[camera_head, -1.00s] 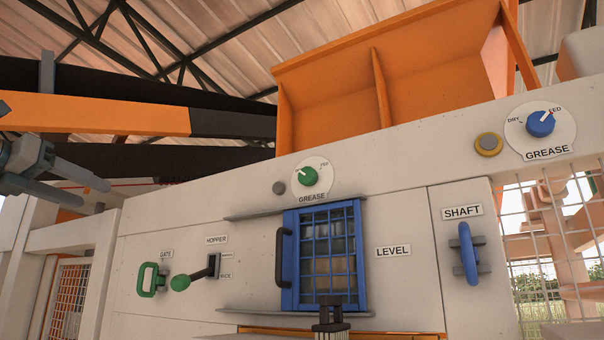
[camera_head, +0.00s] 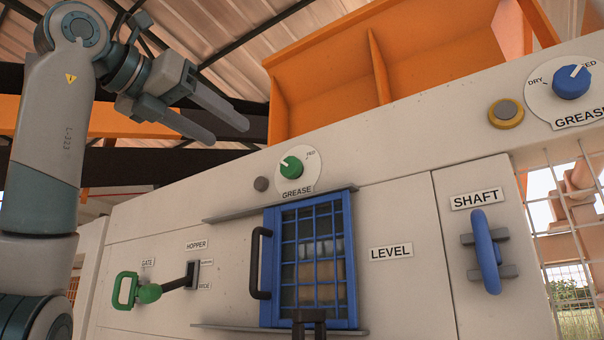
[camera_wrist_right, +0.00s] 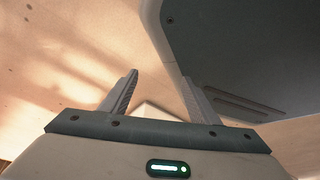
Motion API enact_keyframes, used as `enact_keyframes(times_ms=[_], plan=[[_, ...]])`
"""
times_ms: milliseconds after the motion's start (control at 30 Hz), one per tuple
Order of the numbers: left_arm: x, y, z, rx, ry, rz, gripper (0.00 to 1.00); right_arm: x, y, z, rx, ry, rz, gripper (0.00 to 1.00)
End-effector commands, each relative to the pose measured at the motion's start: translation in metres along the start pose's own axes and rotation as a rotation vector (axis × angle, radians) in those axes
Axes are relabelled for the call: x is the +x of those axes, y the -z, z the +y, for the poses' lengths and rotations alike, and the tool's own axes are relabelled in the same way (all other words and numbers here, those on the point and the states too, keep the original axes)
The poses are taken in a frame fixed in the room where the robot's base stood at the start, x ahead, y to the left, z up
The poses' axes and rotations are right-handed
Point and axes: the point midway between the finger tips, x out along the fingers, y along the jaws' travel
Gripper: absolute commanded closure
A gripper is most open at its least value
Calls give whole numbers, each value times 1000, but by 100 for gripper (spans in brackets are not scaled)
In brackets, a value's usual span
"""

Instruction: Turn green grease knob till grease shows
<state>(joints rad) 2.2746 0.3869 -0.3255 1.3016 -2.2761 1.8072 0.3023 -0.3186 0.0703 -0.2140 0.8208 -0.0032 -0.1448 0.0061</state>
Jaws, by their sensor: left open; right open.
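The green grease knob (camera_head: 292,166) sits on a white round dial marked GREASE (camera_head: 311,182), high on the pale machine wall. Its white pointer is turned to the upper left, away from the FED mark at the upper right. My right gripper (camera_wrist_right: 160,84) is open and empty in the right wrist view.
A blue GREASE knob (camera_head: 571,82) and yellow-ringed button (camera_head: 506,112) are at the upper right. Below the green knob are a metal ledge (camera_head: 280,204) and a blue barred door (camera_head: 312,258).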

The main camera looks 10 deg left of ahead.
Motion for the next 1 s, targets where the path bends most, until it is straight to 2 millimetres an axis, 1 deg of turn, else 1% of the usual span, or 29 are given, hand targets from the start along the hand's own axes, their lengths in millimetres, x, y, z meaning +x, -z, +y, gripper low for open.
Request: enact_keyframes(times_ms=[33,167,500,667,767,867,1000], plan=[[1,-1,-6,5,6,0,45,0,-1,0,0,0,-1,44],[3,-1,-14,12,15,2,45,0,-1,-1,0,1,-1,44],[4,-1,-14,12,15,3,45,0,-1,0,0,0,-1,44],[9,-1,-14,12,15,3,45,-2,-5,0,0,0,-11,44],[16,-2,-14,11,15,4,45,-4,-10,1,0,-2,-26,44],[26,-2,-14,11,16,4,45,-7,-20,3,0,-3,-52,44],[45,-2,-15,13,17,6,45,-13,-35,4,0,-4,-89,44]])
